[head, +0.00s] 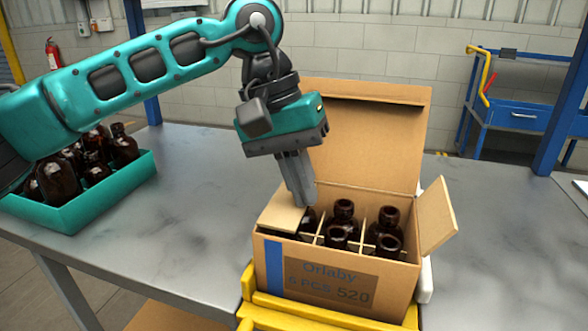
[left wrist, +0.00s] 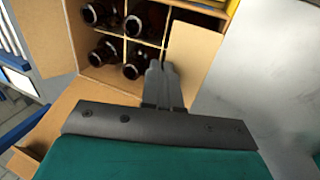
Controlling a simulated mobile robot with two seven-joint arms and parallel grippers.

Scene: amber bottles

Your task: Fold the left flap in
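An open cardboard box (head: 345,285) holds several dark amber bottles (head: 389,215) between dividers. Its left flap (head: 284,218) is bent inward and lies nearly flat over the left end of the opening, hiding what is under it. My left gripper (head: 303,201) points down at the flap's inner back edge with its fingers together; whether it touches the flap is unclear. In the left wrist view the fingers (left wrist: 162,72) show beside the flap (left wrist: 193,52), with nothing visible between them. The right flap (head: 437,215) sticks outward, and the back lid (head: 365,140) stands up. My right gripper is out of view.
A teal crate (head: 105,190) of amber bottles stands at the left of the grey table (head: 195,200). A yellow frame (head: 300,315) is at the box's front. The table between crate and box is clear.

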